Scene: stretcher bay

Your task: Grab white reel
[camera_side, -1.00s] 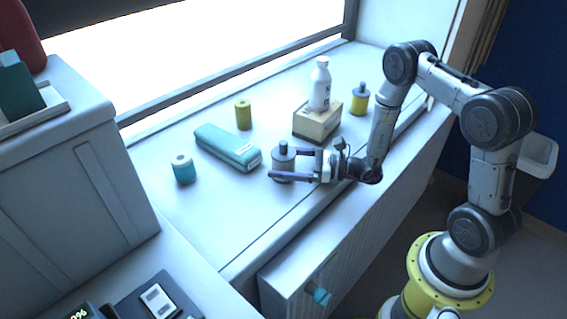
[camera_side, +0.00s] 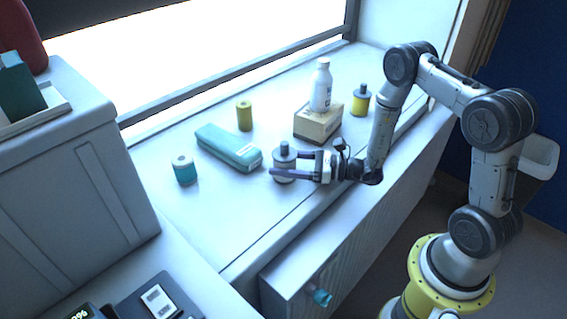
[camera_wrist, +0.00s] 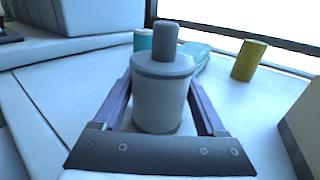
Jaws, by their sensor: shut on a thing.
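The white reel (camera_side: 283,168) has a grey top with a knob and stands upright on the white ledge. In the wrist view the reel (camera_wrist: 160,100) fills the middle, between the two purple fingers. My gripper (camera_side: 281,172) is shut on it, one finger on each side, low and level with the ledge. The lower part of the reel is partly hidden by a finger in the side view.
A wooden block (camera_side: 317,124) with a white bottle (camera_side: 321,86) on it stands behind the reel. A teal case (camera_side: 228,147), a teal-and-white roll (camera_side: 184,170), a yellow cylinder (camera_side: 244,116) and a yellow reel (camera_side: 360,100) are also on the ledge (camera_side: 226,214).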

